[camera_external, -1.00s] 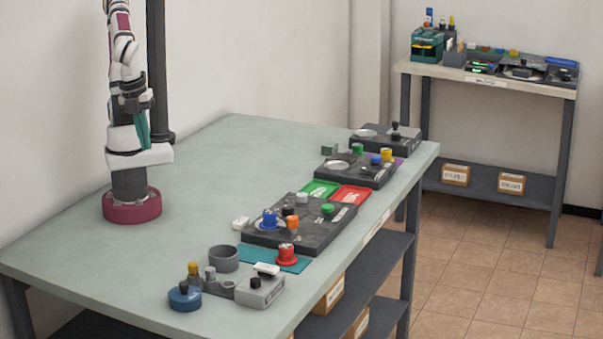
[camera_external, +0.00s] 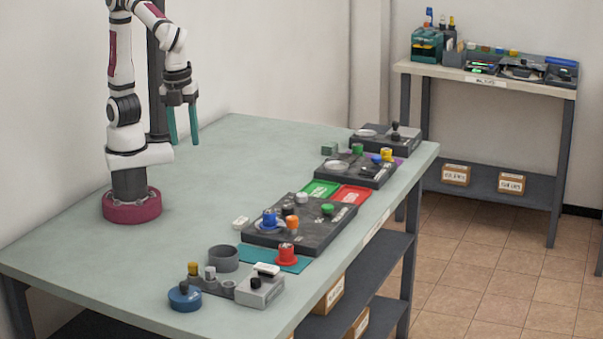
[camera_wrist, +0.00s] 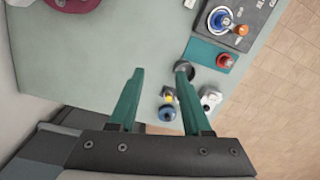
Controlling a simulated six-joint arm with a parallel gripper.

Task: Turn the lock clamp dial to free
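My gripper (camera_external: 183,138) hangs in the air above the back left of the table, fingers down, apart and empty. In the wrist view my gripper (camera_wrist: 161,72) also shows a clear gap between its teal fingers. Several dial-like parts are in view, but no label is readable to tell which is the lock clamp dial. A dark panel (camera_external: 322,238) carries a blue knob (camera_external: 270,217) on a pale round plate, an orange knob (camera_external: 292,223) and a green knob (camera_external: 327,209). A red knob (camera_external: 287,253) stands on a teal mat (camera_external: 258,256).
A blue round part (camera_external: 185,297), a grey cup (camera_external: 224,258) and a light grey box (camera_external: 262,290) stand at the near end. Green (camera_external: 320,188) and red (camera_external: 351,194) trays and two more dark panels lie farther back. The table's left side is clear.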

